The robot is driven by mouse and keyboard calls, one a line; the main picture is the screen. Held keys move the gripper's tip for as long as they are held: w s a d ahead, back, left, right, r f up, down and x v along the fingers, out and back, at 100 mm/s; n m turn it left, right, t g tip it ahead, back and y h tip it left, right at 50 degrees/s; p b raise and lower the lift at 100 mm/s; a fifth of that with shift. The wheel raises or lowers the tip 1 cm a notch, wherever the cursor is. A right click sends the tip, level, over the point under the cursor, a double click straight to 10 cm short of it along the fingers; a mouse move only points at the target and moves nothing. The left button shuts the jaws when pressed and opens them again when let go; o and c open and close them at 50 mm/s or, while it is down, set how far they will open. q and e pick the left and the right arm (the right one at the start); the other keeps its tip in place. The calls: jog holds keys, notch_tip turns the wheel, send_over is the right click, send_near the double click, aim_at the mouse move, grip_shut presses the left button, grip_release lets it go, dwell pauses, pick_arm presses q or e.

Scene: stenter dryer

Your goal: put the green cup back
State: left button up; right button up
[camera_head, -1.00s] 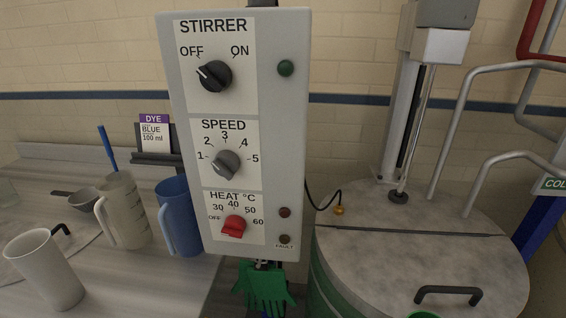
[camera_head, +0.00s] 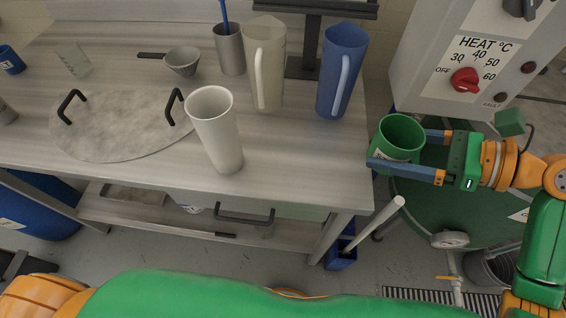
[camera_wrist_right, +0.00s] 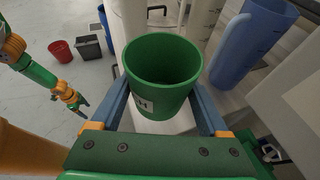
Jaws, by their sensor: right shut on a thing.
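The green cup (camera_head: 397,137) is held upright in my right gripper (camera_head: 405,157), beside the right end of the work table (camera_head: 300,165). In the right wrist view the green cup (camera_wrist_right: 160,75) sits between the two blue fingers, with its open mouth showing and a white label on its near side. No contents can be made out. My left gripper is outside the head view; it shows small and dark at the left of the right wrist view (camera_wrist_right: 78,104), too small to tell its jaws.
A white cup (camera_head: 215,130), a cream jug (camera_head: 265,65) and a blue jug (camera_head: 342,70) stand on the table. A round grey lid (camera_head: 115,125) lies left of them. The control box (camera_head: 440,60) hangs above and behind the green cup. The table's front strip is bare.

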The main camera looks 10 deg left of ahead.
jog(key=shift+w, duration=0.35)
jog(key=s+p+x, duration=0.1)
jog(key=x, duration=0.9)
send_over(303, 168)
jog(key=shift+g, duration=0.3)
notch_tip(303, 168, down, 6)
jog(key=shift+f+b, duration=0.1)
jog(key=shift+b, duration=0.35)
jog(key=shift+w+f, duration=0.1)
jog(key=shift+f, duration=1.3)
jog(key=shift+f, duration=0.1)
jog(key=o, duration=1.3)
jog(key=shift+c, duration=0.2)
jog(key=shift+d, duration=0.2)
jog(key=v, duration=1.1)
jog(key=shift+a, duration=0.1)
jog(key=shift+s+d+r+n, duration=0.25)
jog(key=shift+d+n, duration=0.05)
jog(key=shift+d, duration=0.05)
